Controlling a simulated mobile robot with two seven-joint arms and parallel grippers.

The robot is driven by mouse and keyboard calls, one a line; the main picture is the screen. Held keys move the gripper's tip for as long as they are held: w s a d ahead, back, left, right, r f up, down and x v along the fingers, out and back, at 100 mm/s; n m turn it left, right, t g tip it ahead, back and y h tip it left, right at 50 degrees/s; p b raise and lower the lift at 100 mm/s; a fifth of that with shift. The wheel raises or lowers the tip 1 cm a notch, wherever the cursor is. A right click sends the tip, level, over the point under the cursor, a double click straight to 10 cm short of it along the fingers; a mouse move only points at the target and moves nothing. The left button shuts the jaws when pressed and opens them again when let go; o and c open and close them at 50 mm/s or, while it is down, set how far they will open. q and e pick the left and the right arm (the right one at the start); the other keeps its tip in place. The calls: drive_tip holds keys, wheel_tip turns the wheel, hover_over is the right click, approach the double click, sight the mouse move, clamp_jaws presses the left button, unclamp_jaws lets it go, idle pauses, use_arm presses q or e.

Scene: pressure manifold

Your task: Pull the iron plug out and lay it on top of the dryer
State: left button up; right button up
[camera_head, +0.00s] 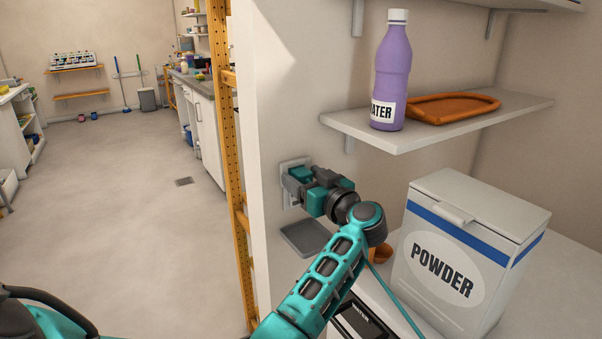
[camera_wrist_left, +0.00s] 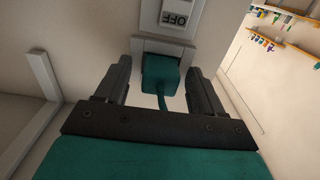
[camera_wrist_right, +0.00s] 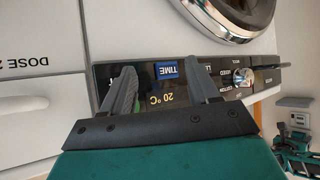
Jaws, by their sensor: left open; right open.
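The teal iron plug (camera_wrist_left: 160,76) sits in the wall socket (camera_wrist_left: 166,48) in the left wrist view, its cord hanging down toward me. My left gripper (camera_wrist_left: 160,84) is open, with one finger on each side of the plug; the fingers look apart from it. In the head view the left gripper (camera_head: 306,183) is at the socket plate (camera_head: 290,165) and partly hides the plug. My right gripper (camera_wrist_right: 163,85) is open and empty, in front of a white machine's control panel (camera_wrist_right: 215,78); its round door (camera_wrist_right: 228,14) shows. I cannot tell whether this is the dryer.
A white powder box (camera_head: 462,250) stands on a white surface right of my left arm. An orange cup (camera_head: 381,254) is partly hidden by the arm. A shelf (camera_head: 400,139) above holds a purple water bottle (camera_head: 392,75) and an orange tray (camera_head: 455,105). Open floor lies left.

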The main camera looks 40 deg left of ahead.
sight(307, 179)
use_arm(q)
drive_tip(key=shift+c, duration=0.4)
clamp_jaws()
drive_tip(key=shift+s+d+p, duration=0.15)
drive_tip(key=shift+d+p, duration=0.25)
drive_tip(key=shift+p, duration=0.05)
drive_tip(key=shift+s+d+p, duration=0.25)
drive_tip(key=shift+d+p, duration=0.2)
drive_tip(key=shift+d, duration=0.1)
drive_tip(key=shift+p+v, duration=0.35)
drive_tip(key=shift+v, duration=1.65)
